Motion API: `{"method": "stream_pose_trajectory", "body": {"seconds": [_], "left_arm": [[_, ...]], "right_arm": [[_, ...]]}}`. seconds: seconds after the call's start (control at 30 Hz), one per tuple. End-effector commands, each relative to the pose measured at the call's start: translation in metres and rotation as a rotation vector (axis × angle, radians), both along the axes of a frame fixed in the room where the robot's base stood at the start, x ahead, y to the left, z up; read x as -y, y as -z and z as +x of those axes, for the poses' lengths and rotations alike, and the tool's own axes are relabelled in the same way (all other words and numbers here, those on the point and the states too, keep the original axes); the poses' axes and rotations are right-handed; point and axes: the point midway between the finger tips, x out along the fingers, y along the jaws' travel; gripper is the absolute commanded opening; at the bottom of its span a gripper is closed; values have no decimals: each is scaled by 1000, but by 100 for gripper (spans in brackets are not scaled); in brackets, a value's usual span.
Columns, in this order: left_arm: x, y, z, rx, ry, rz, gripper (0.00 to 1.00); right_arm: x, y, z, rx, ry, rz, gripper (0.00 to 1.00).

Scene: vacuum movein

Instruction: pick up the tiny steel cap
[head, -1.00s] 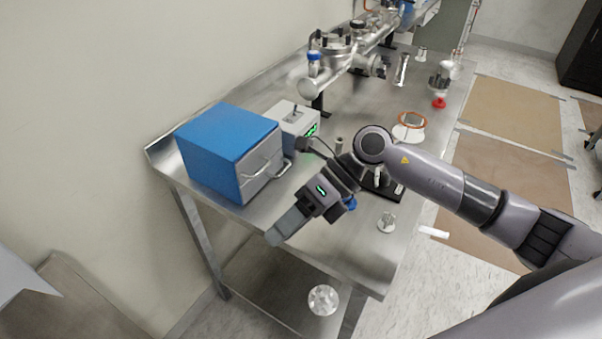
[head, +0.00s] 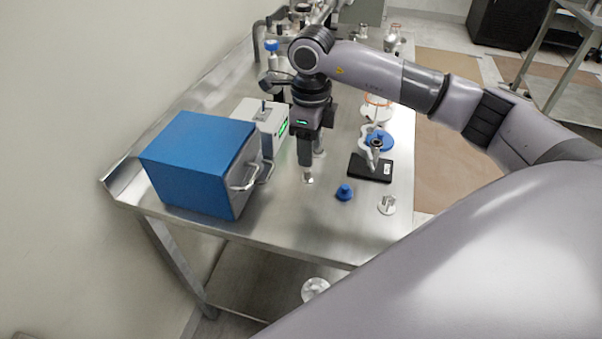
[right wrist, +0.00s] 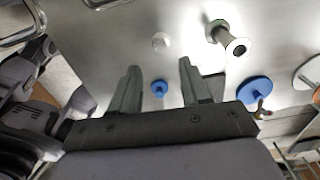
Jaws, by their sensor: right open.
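A small, pale steel piece, which looks like the tiny steel cap (head: 308,179), stands on the steel table just below my right gripper (head: 305,162). In the right wrist view the cap (right wrist: 160,40) is a small round light spot ahead of the fingertips. My right gripper (right wrist: 160,68) points down; its two fingers are apart, with nothing held between them. A gap shows between the fingertips and the cap in the wrist view. My left gripper is not in view.
A blue box (head: 195,160) with handles and a grey device (head: 262,122) stand left of the gripper. A steel tube (right wrist: 228,38) stands close by. A blue knob (head: 344,192), a flanged metal piece (head: 387,205) and a black-based stand (head: 370,169) are to the right.

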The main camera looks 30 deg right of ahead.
Motion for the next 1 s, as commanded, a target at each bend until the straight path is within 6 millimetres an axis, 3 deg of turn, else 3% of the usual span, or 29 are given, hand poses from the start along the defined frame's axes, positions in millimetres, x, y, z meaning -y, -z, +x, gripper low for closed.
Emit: {"method": "stream_pose_trajectory", "body": {"seconds": [0.4,0.7,0.87,1.0], "left_arm": [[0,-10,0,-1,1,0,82],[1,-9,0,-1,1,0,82],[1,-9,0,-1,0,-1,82],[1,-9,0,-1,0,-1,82]], "right_arm": [[-1,55,6,-2,-1,3,46],[-1,61,7,0,-2,4,46],[-1,61,7,0,-2,4,0],[-1,61,7,0,-2,4,0]]}}
